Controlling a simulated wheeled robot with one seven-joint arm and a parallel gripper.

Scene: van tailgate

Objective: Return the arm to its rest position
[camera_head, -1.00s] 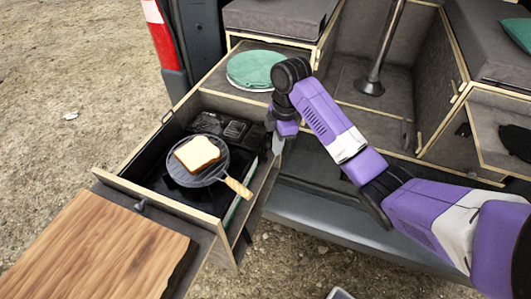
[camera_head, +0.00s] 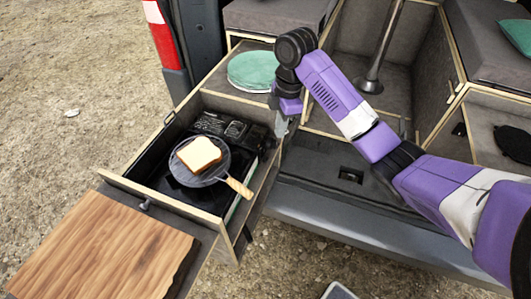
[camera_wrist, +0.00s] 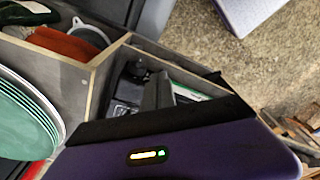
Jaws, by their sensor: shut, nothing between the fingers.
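My purple arm (camera_head: 372,140) reaches from the lower right over the tailgate, with its elbow bent and its wrist hanging down. My gripper (camera_head: 282,126) points down beside the right wall of the open stove drawer, shut and empty; the fingertips are small and partly shadowed. In the wrist view a grey finger (camera_wrist: 157,93) shows in front of the drawer. A pan (camera_head: 214,165) with a slice of bread (camera_head: 199,154) stands on the black stove (camera_head: 190,196), left of my gripper and apart from it.
A wooden board (camera_head: 95,245) lies at the front left of the drawer. A green plate stack (camera_head: 252,70) stands behind my gripper; it also shows in the wrist view (camera_wrist: 22,120). A metal post (camera_head: 380,50) rises at the back. Open gravel (camera_head: 60,80) lies left.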

